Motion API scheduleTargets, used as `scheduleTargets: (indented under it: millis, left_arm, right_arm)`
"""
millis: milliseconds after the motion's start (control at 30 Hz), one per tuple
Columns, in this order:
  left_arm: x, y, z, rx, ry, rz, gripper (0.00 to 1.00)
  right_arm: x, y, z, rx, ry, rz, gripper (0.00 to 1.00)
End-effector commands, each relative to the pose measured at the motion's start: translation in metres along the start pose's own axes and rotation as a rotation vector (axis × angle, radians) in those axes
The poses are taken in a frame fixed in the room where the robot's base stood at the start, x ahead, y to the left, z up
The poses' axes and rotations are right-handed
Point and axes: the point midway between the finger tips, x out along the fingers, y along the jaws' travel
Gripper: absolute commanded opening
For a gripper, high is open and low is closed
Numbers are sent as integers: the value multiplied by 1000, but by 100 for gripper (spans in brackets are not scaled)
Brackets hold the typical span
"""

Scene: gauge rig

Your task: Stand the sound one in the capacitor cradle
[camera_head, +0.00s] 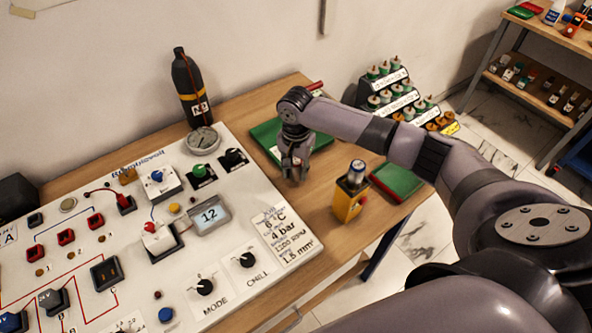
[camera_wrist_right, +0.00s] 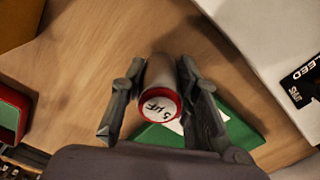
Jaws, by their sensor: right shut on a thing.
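My right gripper (camera_head: 293,172) is over the wooden table between the control board and the green mat. In the wrist view the right gripper (camera_wrist_right: 162,105) has its fingers on both sides of a pale cylinder (camera_wrist_right: 160,100), seen end-on, with a red rim and a white face that seems to read "5 µF". The head view does not show this cylinder clearly. I cannot tell which fixture is the capacitor cradle. My left gripper is not in view.
The white control board (camera_head: 125,225) with knobs, sockets and a display fills the left. A green mat (camera_head: 268,133) lies behind the gripper, and a red and green tray (camera_head: 397,180) lies at the right table edge. A black bottle (camera_head: 190,90) stands behind. My arm crosses the right side.

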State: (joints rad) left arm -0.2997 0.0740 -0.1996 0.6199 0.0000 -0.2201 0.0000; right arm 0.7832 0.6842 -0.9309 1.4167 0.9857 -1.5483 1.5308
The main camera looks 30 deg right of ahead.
Motion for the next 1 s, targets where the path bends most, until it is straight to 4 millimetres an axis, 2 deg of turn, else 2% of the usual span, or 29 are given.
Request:
scheduleTargets:
  millis: [100, 467, 500, 800, 1000]
  left_arm:
    - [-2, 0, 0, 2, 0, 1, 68]
    - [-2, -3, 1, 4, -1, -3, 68]
    - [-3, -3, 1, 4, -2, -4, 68]
    - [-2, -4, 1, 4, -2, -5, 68]
    - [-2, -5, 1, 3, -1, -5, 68]
  right_arm:
    - [11, 0, 0, 0, 0, 0, 0]
    - [14, 0, 0, 0, 0, 0, 0]
    - [15, 0, 0, 0, 1, 0, 29]
    - [14, 0, 0, 0, 1, 0, 49]
    - [14, 0, 0, 0, 1, 0, 49]
